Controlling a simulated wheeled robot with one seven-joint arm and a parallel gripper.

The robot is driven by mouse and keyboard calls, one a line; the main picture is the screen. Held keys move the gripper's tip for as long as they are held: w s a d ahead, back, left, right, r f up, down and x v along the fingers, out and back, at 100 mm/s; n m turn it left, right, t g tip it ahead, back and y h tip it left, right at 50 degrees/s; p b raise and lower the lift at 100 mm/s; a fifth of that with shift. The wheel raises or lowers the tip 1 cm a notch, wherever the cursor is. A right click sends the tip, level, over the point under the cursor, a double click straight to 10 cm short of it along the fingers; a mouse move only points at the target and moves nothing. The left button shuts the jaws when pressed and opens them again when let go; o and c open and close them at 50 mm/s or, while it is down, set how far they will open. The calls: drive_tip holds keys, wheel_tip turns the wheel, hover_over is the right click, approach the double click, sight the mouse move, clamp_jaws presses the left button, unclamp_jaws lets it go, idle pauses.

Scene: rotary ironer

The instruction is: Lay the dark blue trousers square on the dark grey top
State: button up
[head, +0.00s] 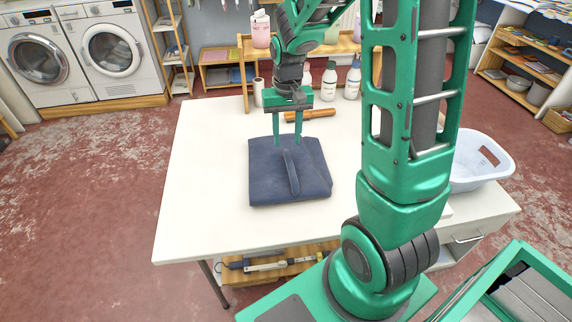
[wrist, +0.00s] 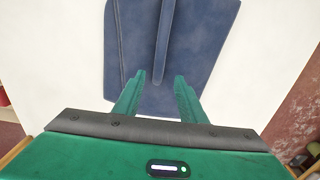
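The dark blue trousers (head: 265,177) lie folded in a flat, roughly square bundle on the white table. A raised narrow ridge (head: 291,173) of the same cloth runs along the middle. In the wrist view the trousers (wrist: 200,40) fill the upper middle, with the ridge pointing between my fingers. My gripper (head: 287,141) is over the bundle's far edge in the head view, fingers pointing down. Its two fingers stand apart with nothing between their tips in the wrist view (wrist: 157,82). I cannot make out a separate dark grey top in either view.
The white table (head: 205,150) is clear left of the bundle. An orange-brown rod (head: 310,115) lies behind it, with white bottles (head: 329,82) at the back. A pale blue basket (head: 480,165) stands at the right, partly behind my arm.

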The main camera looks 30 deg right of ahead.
sight(288, 155)
drive_tip(key=shift+s+f, duration=0.2)
drive_tip(key=shift+f, duration=2.85)
clamp_jaws()
